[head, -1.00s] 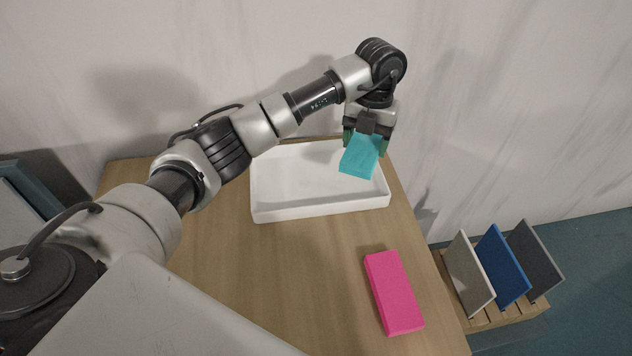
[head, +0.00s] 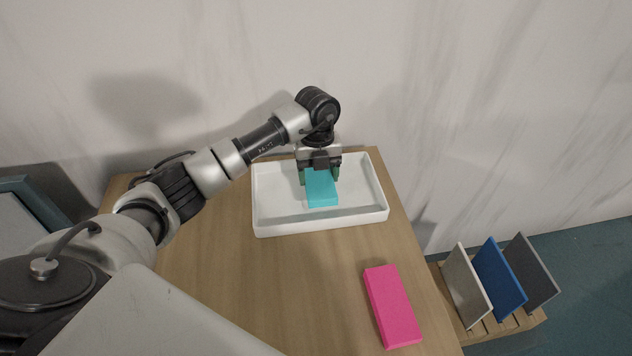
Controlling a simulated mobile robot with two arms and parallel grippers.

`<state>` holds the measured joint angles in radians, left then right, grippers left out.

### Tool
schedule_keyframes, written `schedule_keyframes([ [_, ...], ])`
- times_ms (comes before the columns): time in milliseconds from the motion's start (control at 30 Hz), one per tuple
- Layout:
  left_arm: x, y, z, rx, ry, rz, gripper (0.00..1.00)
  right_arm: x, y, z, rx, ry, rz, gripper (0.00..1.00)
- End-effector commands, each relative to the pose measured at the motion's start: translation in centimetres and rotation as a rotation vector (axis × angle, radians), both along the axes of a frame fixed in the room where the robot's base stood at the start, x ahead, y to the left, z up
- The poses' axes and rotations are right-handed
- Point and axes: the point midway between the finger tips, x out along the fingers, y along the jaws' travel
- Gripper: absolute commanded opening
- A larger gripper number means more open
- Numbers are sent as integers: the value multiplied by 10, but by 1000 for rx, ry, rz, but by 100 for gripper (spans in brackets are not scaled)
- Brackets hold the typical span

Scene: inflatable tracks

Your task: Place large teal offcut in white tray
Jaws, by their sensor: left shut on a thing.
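The large teal offcut (head: 321,190) is a flat teal block in the middle of the white tray's outline. My left gripper (head: 319,175) is shut on its far end, with a green-tipped finger on each side. The white tray (head: 262,218) is a shallow rectangular tray on the wooden table. The offcut is over or inside the tray; I cannot tell whether it touches the tray floor. My right gripper is not in view.
A pink block (head: 392,306) lies on the wooden table (head: 240,285), at the front right. A wooden rack (head: 500,328) with upright beige, blue and grey panels stands right of the table. A pale wall is close behind the tray.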

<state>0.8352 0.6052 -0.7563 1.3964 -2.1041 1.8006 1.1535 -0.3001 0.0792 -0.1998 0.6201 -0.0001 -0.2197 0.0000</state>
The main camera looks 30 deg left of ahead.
Motion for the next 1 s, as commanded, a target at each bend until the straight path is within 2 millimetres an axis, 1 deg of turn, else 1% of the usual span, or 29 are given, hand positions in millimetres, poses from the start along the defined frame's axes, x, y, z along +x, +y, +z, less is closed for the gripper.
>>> schedule_keyframes([
  [167,-3,4,-9,-2,1,0,37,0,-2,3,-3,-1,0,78],
  [400,-2,4,-40,-1,2,-1,37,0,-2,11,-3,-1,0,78],
  [767,-2,4,-47,0,-2,-2,37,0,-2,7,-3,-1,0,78],
  [800,-2,4,-46,0,-2,-2,70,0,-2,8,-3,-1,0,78],
  [933,-2,4,-46,0,-2,-2,90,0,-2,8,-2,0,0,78],
  [1000,-2,4,-46,0,-2,-2,91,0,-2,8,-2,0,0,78],
])
